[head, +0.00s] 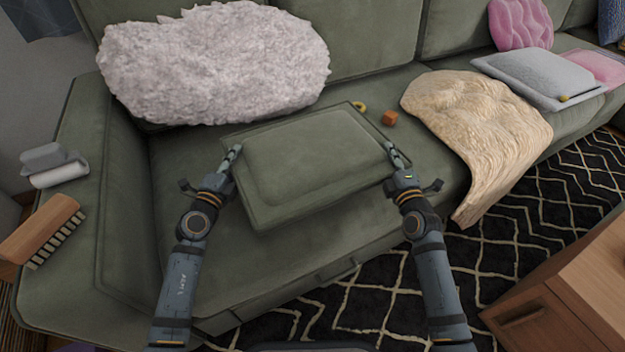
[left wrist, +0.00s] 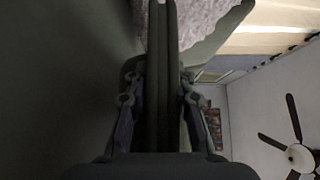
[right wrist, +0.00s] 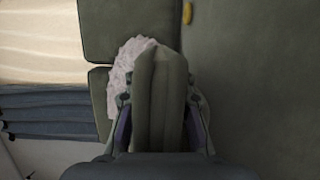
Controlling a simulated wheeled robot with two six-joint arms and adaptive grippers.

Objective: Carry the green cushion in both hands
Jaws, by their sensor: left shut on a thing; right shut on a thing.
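The green cushion (head: 315,160) is a flat, piped rectangle between my two grippers in the head view, over the sofa seat. My left gripper (head: 232,157) is shut on its left edge. My right gripper (head: 394,155) is shut on its right edge. In the left wrist view the cushion (left wrist: 163,70) stands edge-on between the fingers. In the right wrist view the cushion (right wrist: 160,90) also runs between the fingers. I cannot tell how far it is above the seat.
A fluffy pale pillow (head: 215,62) leans on the sofa back. A yellow ring (head: 360,106) and an orange-brown block (head: 390,118) lie just behind the cushion. A cream throw (head: 480,125) drapes over the seat to the right. A brush (head: 45,230) and lint roller (head: 52,165) rest on the left armrest.

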